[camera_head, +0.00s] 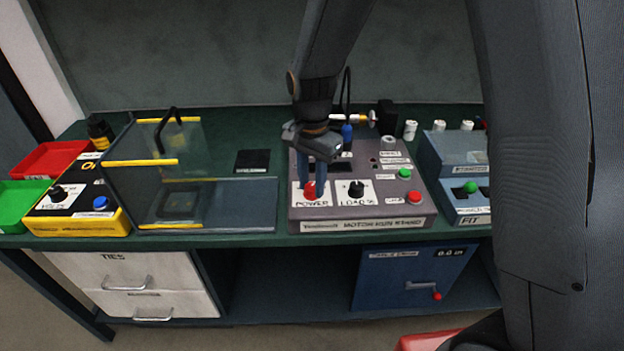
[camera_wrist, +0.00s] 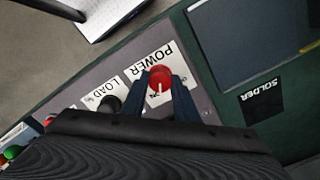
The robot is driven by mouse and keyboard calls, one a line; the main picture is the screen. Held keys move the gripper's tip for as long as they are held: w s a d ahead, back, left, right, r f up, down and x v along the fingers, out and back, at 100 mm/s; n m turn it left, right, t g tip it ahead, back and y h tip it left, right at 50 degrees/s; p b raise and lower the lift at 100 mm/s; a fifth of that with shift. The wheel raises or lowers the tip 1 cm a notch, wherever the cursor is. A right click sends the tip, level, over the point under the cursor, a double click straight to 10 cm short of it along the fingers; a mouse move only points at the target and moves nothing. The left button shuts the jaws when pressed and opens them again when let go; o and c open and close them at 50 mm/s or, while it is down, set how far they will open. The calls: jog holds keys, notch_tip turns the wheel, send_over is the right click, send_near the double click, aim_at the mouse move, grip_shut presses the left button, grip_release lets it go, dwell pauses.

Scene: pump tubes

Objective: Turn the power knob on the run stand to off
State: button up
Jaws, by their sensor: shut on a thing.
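The run stand (camera_head: 360,224) is a grey box on the green bench, with its sloped panel facing me. The red power knob (camera_head: 311,190) is at its front left, on a white POWER label. My gripper (camera_head: 313,184) is above the knob, pointing down. In the wrist view, the two blue fingers of my gripper (camera_wrist: 164,88) are shut on the sides of the red knob (camera_wrist: 160,78). A white pointer line shows on the knob. The small markings around it are partly hidden by the fingers, so I cannot read the setting.
A black LOAD knob (camera_head: 356,189) is just right of the power knob. Green (camera_head: 405,173) and red (camera_head: 413,197) buttons are farther right. A clear guard with yellow edges (camera_head: 140,162) stands to the left. A grey-blue box (camera_head: 455,154) stands to the right.

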aim_at(312, 186)
jog(key=n+p, duration=0.1)
jog(key=n, duration=0.2)
jog(key=shift+r+n, duration=0.1)
jog(key=shift+n, duration=0.2)
jog(key=n+p, duration=0.1)
jog(key=n, duration=0.2)
jog(key=shift+n, duration=0.3)
jog(key=n+p, duration=0.1)
jog(key=n, duration=0.2)
jog(key=shift+n, duration=0.3)
jog(key=shift+n+p, duration=0.4)
jog(key=shift+n, duration=1.4)
jog(key=o, duration=1.1)
jog(key=shift+c, duration=0.2)
jog(key=shift+r+b, duration=0.85)
jog(key=shift+r, duration=3)
